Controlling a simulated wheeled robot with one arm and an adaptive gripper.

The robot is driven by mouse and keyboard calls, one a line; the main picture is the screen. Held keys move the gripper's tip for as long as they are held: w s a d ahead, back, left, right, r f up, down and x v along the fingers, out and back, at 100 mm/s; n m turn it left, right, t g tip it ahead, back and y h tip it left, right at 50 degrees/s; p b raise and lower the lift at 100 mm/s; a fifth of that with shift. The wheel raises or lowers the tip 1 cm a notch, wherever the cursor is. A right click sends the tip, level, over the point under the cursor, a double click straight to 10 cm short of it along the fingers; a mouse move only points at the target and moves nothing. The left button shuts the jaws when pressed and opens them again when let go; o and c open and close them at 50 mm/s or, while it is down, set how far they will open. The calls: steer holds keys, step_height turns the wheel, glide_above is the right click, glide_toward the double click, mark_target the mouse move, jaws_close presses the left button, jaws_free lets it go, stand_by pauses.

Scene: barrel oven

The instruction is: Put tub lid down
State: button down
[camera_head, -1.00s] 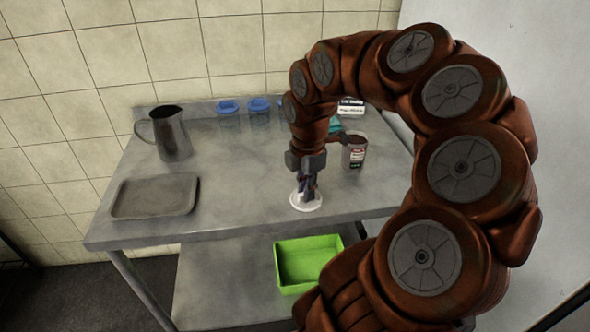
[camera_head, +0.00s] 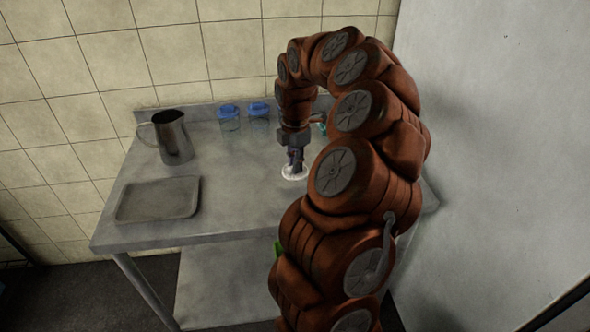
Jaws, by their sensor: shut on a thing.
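The tub lid (camera_head: 287,176) is a small white disc. It is low over the metal table, right of the table's middle; I cannot tell whether it touches the top. My gripper (camera_head: 295,168) points down and is shut on the lid, hiding part of it. The labelled tub seen before is hidden behind my arm.
A metal table (camera_head: 235,195) holds a grey tray (camera_head: 158,199) at the left, a metal jug (camera_head: 173,138) behind it, and blue-lidded jars (camera_head: 230,118) at the back. The table's middle is clear. A green bin (camera_head: 278,250) below is mostly hidden. A pale wall (camera_head: 490,150) stands at the right.

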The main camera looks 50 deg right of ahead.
steer(key=shift+w+d+f, duration=0.1)
steer(key=shift+w+d, duration=0.05)
step_height(320, 180, down, 3)
steer(key=shift+r+p, duration=0.1)
steer(key=shift+p, duration=0.35)
steer(key=shift+f, duration=0.35)
steer(key=shift+f, duration=0.15)
steer(key=c, duration=1.2)
jaws_free()
